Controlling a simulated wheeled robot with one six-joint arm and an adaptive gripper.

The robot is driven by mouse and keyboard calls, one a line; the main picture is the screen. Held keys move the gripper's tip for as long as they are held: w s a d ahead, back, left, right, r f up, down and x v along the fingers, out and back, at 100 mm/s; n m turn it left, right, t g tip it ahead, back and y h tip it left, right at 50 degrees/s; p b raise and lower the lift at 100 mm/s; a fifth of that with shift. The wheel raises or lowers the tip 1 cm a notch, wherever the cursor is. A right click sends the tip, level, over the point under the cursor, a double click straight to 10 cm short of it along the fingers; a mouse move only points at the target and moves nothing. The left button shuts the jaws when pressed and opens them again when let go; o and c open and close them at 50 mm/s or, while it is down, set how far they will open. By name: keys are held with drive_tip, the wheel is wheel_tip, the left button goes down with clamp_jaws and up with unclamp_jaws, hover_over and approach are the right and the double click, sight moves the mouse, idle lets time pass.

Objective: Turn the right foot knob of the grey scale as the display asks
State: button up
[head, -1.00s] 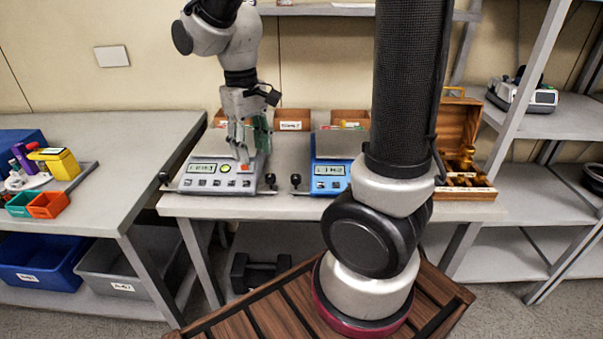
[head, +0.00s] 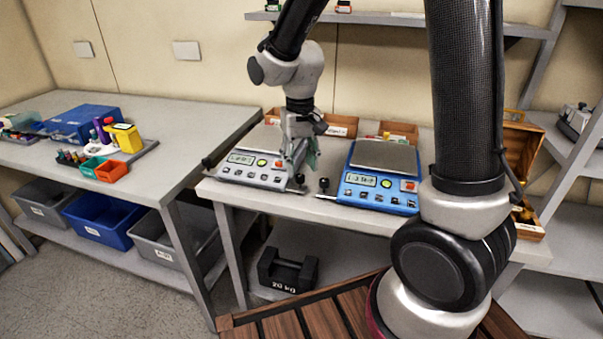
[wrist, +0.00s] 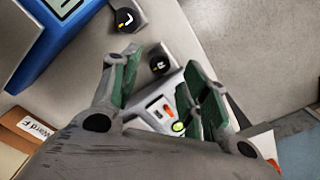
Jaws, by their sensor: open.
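The grey scale (head: 228,174) stands on the bench with a lit display (head: 241,158) whose text I cannot read surely. Its right foot knob (head: 299,179) is a small black knob at the front right corner. In the wrist view this knob (wrist: 159,64) is marked "R" and lies between my open fingertips in the picture, with no visible contact. My gripper (head: 298,163) is open and empty, pointing down by the grey scale's right side. It hides part of that side. The gripper also shows in the wrist view (wrist: 160,70).
The blue scale (head: 352,197) stands close on the right. Its left knob, marked "L" (wrist: 126,20), is near the R knob. Small wooden boxes (head: 342,126) line the back of the bench. A black weight (head: 288,271) lies below.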

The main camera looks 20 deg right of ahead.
sight(300, 176)
drive_tip(key=shift+f, duration=1.85)
drive_tip(key=shift+c, duration=0.4)
clamp_jaws()
drive_tip(key=n, duration=0.8)
drive_tip(key=shift+n, duration=0.5)
